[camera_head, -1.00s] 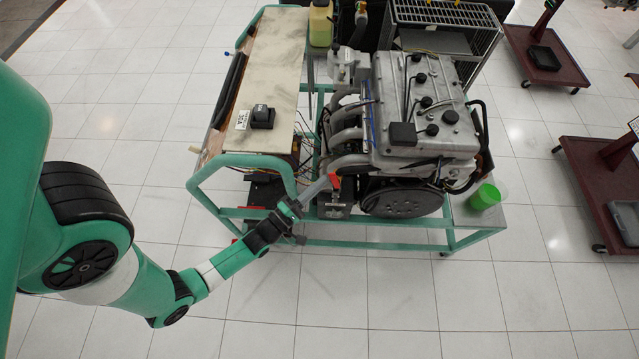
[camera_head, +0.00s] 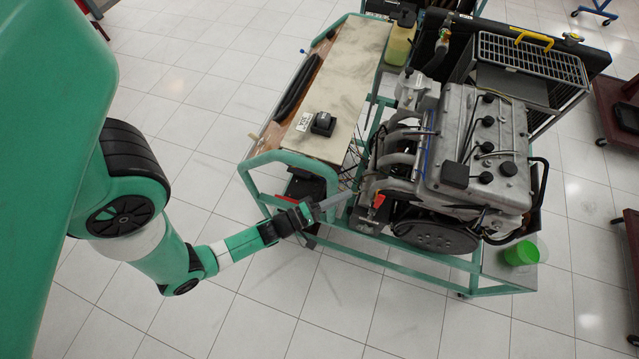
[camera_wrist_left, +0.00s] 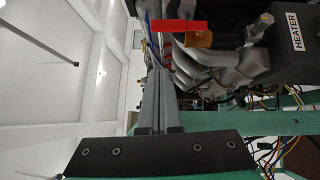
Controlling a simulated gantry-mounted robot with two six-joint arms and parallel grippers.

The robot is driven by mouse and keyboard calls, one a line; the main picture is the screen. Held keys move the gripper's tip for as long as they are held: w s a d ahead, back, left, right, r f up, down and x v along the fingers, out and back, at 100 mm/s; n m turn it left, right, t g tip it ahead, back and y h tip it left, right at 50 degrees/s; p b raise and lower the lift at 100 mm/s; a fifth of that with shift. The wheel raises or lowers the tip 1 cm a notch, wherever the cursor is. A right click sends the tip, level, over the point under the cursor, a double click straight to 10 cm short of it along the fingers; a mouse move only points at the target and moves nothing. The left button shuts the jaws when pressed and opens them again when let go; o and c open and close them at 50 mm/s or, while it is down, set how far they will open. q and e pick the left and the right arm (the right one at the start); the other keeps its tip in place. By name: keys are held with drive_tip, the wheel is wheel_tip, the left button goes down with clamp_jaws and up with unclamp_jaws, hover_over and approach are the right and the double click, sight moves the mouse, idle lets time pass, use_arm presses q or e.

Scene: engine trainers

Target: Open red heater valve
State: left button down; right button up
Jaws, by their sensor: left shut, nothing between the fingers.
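The red heater valve handle (camera_head: 378,200) is at the lower left front of the engine (camera_head: 470,150). In the left wrist view the red handle (camera_wrist_left: 180,26) lies crosswise, with a brass-coloured fitting (camera_wrist_left: 200,40) beside it. My left gripper (camera_head: 350,195) is shut and empty, with its long grey fingers pointing at the engine. In the head view its tips are just left of the red handle, with a small gap. In the left wrist view the closed fingertips (camera_wrist_left: 158,70) are below the handle's left part. Whether they touch anything is unclear. My right gripper is not in view.
A box labelled HEATER (camera_wrist_left: 300,30) is at the right of the wrist view. The green trolley frame (camera_head: 265,160) runs around the engine near my arm. A green cup (camera_head: 521,253) stands at the trolley's right end. Loose wires hang below the heater box.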

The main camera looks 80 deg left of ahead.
use_arm(q)
drive_tip(key=p+v, duration=0.1)
drive_tip(key=v, duration=0.6)
drive_tip(key=shift+s+d, duration=0.25)
drive_tip(key=shift+d, duration=0.2)
drive_tip(key=shift+r, duration=0.1)
